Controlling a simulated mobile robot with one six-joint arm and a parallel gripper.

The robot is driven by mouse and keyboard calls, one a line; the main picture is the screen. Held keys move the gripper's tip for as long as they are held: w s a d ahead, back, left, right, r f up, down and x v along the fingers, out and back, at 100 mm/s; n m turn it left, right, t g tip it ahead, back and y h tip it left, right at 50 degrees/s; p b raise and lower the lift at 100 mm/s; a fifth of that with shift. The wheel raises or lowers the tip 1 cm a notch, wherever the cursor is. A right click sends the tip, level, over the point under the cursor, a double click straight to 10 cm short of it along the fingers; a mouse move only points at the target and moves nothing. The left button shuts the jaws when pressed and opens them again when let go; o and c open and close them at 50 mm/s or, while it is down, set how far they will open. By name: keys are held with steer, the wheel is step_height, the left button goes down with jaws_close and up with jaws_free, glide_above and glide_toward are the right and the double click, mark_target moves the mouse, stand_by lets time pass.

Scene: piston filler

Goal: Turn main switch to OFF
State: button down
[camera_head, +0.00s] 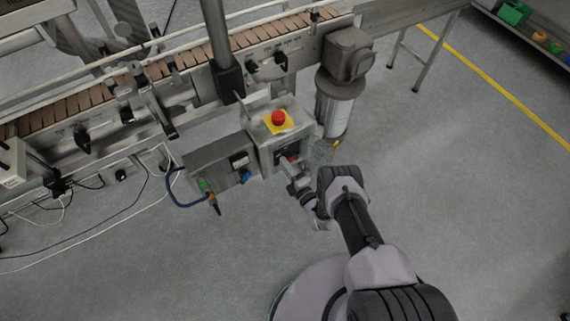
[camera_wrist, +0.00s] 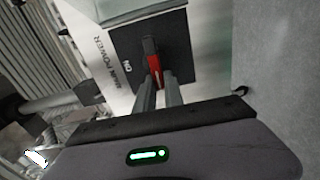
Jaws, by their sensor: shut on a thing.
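The main switch (camera_wrist: 152,62) is a red and black handle on a dark square plate (camera_wrist: 178,40) in the wrist view. Lettering beside the plate reads "MAIN POWER" and "ON". My gripper (camera_wrist: 158,88) is shut on the red handle, one finger on each side of it. In the head view my gripper (camera_head: 287,163) reaches the front of the metal control box (camera_head: 266,150), below a red emergency button (camera_head: 278,117) on a yellow plate. The switch is mostly hidden there by the gripper.
A second grey box (camera_head: 215,165) with a blue connector and cables stands left of the control box. The conveyor (camera_head: 180,66) runs behind. A motor (camera_head: 347,55) and a metal cylinder (camera_head: 335,112) stand right of the box. The floor at right is clear.

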steer(key=shift+d+f, duration=0.25)
steer(key=shift+d, duration=0.1)
steer(key=c, duration=1.3)
jaws_free()
steer(key=shift+w+d, duration=0.15)
steer(key=shift+r, duration=0.1)
steer(key=shift+a, duration=0.2)
steer(key=v, duration=1.7)
steer(key=shift+s+b, duration=0.25)
steer(key=shift+b, duration=0.1)
steer(key=shift+o, duration=0.2)
steer(key=shift+d, duration=0.15)
